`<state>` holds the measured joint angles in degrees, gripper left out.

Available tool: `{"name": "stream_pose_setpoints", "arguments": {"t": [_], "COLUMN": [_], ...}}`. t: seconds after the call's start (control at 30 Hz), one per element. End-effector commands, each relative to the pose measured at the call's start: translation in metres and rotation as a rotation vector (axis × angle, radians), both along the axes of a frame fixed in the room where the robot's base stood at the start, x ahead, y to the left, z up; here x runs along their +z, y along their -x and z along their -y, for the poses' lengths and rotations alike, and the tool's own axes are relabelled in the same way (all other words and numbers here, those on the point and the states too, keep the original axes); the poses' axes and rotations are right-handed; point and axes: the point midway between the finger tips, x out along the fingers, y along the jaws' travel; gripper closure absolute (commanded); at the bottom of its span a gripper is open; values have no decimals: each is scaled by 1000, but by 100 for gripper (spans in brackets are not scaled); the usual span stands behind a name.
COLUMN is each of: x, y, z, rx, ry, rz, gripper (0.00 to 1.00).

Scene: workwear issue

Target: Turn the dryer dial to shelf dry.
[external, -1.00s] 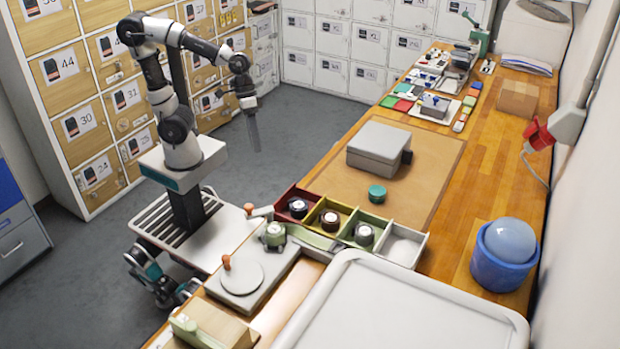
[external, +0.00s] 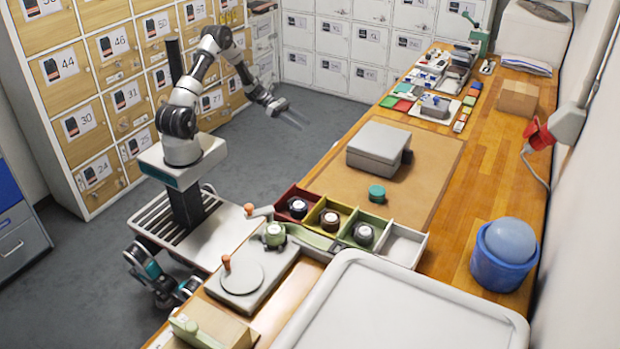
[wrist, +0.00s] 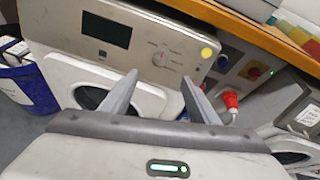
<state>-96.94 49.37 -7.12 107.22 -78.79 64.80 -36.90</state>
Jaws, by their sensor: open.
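The dryer (wrist: 135,50) shows in the wrist view under the bench edge, with a pale front panel, a dark display (wrist: 107,29) and a round door partly hidden by my gripper. Its dial (wrist: 162,57) is a small pale knob on the panel, right of the display, with printing around it too small to read. A yellow round spot (wrist: 206,52) is right of the dial. My gripper (wrist: 158,82) is open and empty, its fingers pointing towards the panel, apart from the dial. In the external view my gripper (external: 291,119) is over the floor, left of the bench; the dryer is hidden there.
The wooden bench (external: 480,160) runs along the right, with a grey box (external: 378,147) and sorting trays on it. A blue bin (wrist: 30,88) stands left.

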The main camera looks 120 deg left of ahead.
Motion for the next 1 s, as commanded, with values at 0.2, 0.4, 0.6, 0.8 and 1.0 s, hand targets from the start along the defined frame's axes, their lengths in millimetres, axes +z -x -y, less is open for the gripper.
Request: {"name": "stream_pose_setpoints", "arguments": {"t": [0.2,0.4,0.6,0.8,1.0], "x": [-18,-35,-50,-59,-62], "y": [-40,-81,-119,-144,-153], "z": [0,-2,-4,-5,-6], "rx": [-7,-8,-7,-6,-6], "ry": [-1,-2,-2,-3,-3], "rz": [0,-1,-2,-2,-2], "gripper": [45,45,45,45,45]}}
